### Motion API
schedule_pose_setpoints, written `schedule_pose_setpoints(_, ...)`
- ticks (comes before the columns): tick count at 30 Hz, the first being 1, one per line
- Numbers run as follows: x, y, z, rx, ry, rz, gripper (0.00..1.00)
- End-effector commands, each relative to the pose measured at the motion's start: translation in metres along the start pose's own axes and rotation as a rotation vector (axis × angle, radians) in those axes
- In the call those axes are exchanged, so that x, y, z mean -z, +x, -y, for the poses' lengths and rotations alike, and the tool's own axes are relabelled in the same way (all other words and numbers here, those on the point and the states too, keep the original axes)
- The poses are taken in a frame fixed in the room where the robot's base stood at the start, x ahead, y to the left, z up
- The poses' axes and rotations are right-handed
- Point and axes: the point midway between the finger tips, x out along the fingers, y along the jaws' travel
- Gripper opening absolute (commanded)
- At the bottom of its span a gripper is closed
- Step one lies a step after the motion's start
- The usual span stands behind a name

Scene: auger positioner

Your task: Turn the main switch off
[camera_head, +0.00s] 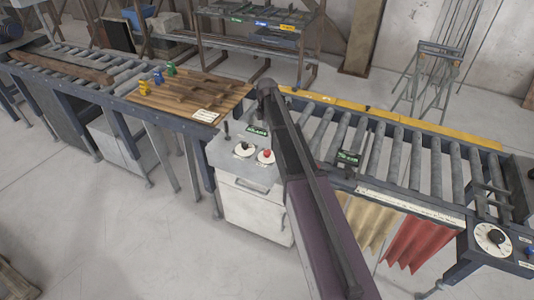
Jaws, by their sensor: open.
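A grey control box (252,200) stands between the two roller tables. Its sloped top carries a black rotary switch (243,149) on a white round plate, and a red button (266,156) on another white plate. A small black lever (226,130) stands up at its back left. The lettering is too small to tell which is the main switch. My gripper (268,90) is at the far end of my dark arm, above and behind the box's right side. It holds nothing that I can see. Its fingers are dark and hard to make out, and my arm hides the box's right edge.
A wooden board (190,98) with small coloured pieces lies left of the box. A roller conveyor (410,155) with a yellow rail extends right. A white dial (490,237) is at its near right corner. Free floor (120,240) lies at front left.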

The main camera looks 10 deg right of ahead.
Motion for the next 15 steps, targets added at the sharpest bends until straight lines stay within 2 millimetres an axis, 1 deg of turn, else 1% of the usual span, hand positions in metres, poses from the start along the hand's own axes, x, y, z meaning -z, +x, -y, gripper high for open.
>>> schedule_pose_setpoints(1,0.000,0.008,0.000,0.000,0.000,0.000,0.82)
schedule_pose_setpoints(15,0.000,0.043,0.000,0.000,0.000,0.000,0.82)
